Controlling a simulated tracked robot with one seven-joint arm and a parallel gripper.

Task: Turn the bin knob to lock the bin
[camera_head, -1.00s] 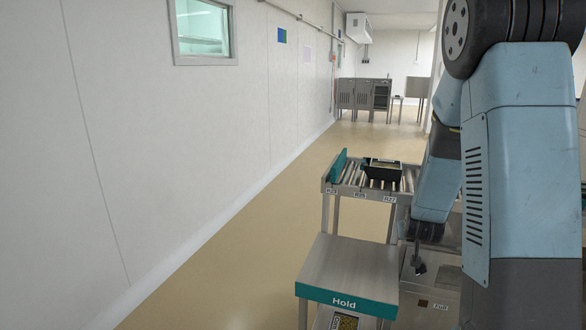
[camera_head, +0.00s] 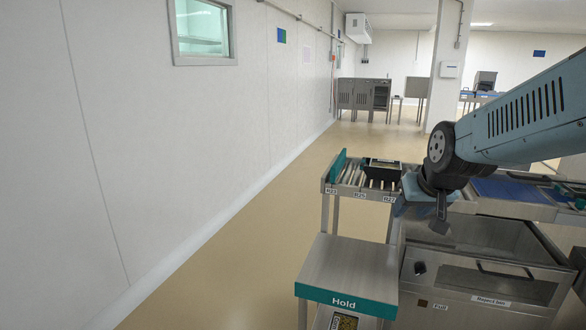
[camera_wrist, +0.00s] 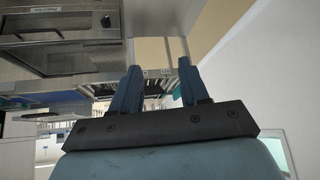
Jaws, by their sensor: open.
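The reject bin (camera_head: 540,292) is a steel unit at the lower right of the head view, with a dark window, a bar handle and a "Reject bin" label. Its small black knob (camera_head: 420,268) is on the steel face left of the window; its turned position is too small to read. The knob also shows at the top of the wrist view (camera_wrist: 106,20). My gripper (camera_head: 441,212) is above and slightly right of the knob, clear of it. In the wrist view my gripper (camera_wrist: 160,88) is open, with nothing between its blue fingers.
A steel stand marked "Hold" (camera_head: 345,302) is left of the bin. Behind it a roller conveyor (camera_head: 345,178) carries a black tray (camera_head: 383,170). A blue-topped conveyor (camera_head: 505,190) runs behind the bin. Open floor lies to the left.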

